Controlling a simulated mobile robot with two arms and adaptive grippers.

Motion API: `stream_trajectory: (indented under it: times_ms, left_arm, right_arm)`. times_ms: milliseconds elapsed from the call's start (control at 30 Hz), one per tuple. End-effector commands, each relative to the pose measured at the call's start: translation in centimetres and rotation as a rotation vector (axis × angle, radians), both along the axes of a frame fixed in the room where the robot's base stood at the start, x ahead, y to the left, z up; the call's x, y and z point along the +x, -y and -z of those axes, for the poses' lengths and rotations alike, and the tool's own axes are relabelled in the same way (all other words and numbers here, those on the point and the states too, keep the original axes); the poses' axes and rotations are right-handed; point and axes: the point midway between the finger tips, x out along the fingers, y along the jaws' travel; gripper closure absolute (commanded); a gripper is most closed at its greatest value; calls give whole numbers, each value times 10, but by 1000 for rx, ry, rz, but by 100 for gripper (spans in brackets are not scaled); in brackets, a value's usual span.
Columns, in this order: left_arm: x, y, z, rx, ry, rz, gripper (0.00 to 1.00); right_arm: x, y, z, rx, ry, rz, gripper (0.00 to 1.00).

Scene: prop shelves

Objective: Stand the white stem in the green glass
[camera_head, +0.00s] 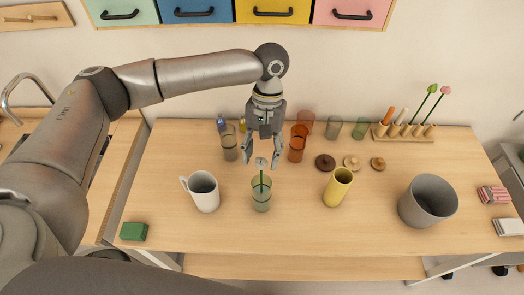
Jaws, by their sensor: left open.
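The white stem (261,163) has a pale head on a thin green stalk. It stands nearly upright, with its lower part inside the green glass (261,201) at the front middle of the table. My left gripper (261,160) is open, pointing down. Its two fingers are spread to either side of the white head, and I cannot tell whether either one touches it. The stalk shows through the clear green wall of the glass. My right gripper is not in view.
A white mug (204,192) stands left of the glass and a yellow cup (338,187) to the right. A grey bin (428,202) is further right. Coloured glasses, including an orange one (297,145), stand behind. A wooden rack (404,135) holds other stems.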

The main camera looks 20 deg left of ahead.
Motion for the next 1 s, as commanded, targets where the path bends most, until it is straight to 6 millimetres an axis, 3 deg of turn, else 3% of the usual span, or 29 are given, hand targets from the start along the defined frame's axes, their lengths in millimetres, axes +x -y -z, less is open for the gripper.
stream_trajectory:
  times_ms: [267,700,1000]
  left_arm:
    - [2,0,-6,-2,2,-1,50]
    - [28,-1,-86,-1,2,1,50]
    - [36,-2,-114,0,0,0,50]
  right_arm:
    - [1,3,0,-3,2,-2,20]
    - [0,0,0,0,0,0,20]
    - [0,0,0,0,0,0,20]
